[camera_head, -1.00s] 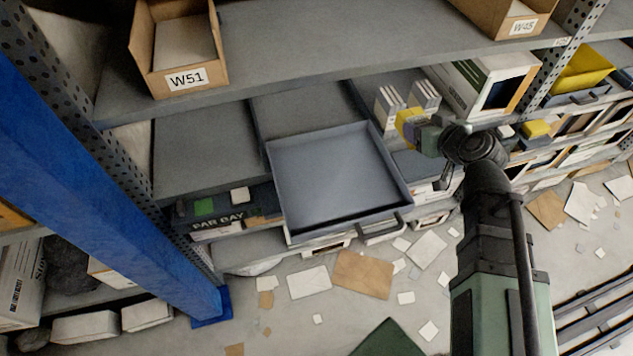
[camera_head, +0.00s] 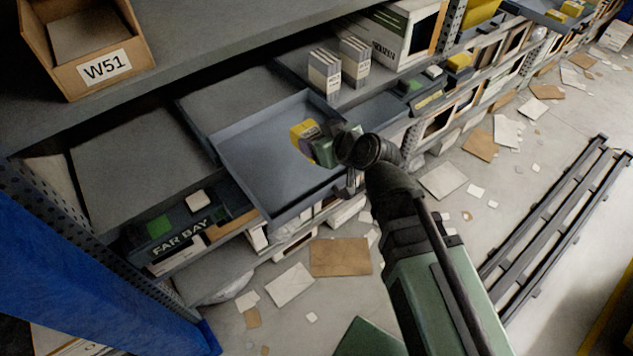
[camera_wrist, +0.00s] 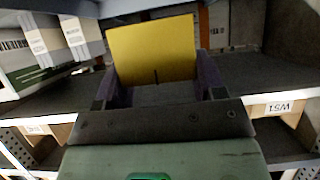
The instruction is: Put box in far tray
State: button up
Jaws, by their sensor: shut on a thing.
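The box is yellow (camera_head: 304,131) and sits between the fingers of my gripper (camera_head: 316,138). In the wrist view the same yellow box (camera_wrist: 152,50) fills the space between the two purple-grey fingers (camera_wrist: 156,88), which are shut on it. A wide, shallow grey-blue tray (camera_head: 226,158) juts out from the shelf. In the head view the held box shows in front of the tray's right part; its height above the tray floor cannot be told. The tray floor looks empty. The box's lower side is hidden.
A "FAR BAY" sign (camera_head: 182,236) is left of the tray. Two white-and-grey cartons (camera_head: 325,75) stand behind it. A bin marked W51 (camera_head: 104,69) sits on the upper shelf. A blue post (camera_head: 70,270) stands at lower left. Papers (camera_head: 341,257) litter the floor.

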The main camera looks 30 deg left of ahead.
notch_tip(320, 180, down, 9)
jog(key=b, duration=0.6)
jog(key=shift+f+b, duration=0.15)
jog(key=shift+b, duration=0.2)
jog(key=shift+r+p, duration=0.3)
jog(key=shift+f, duration=0.25)
jog(key=o, duration=0.9)
jog(key=shift+r, duration=0.1)
jog(key=shift+o, duration=0.2)
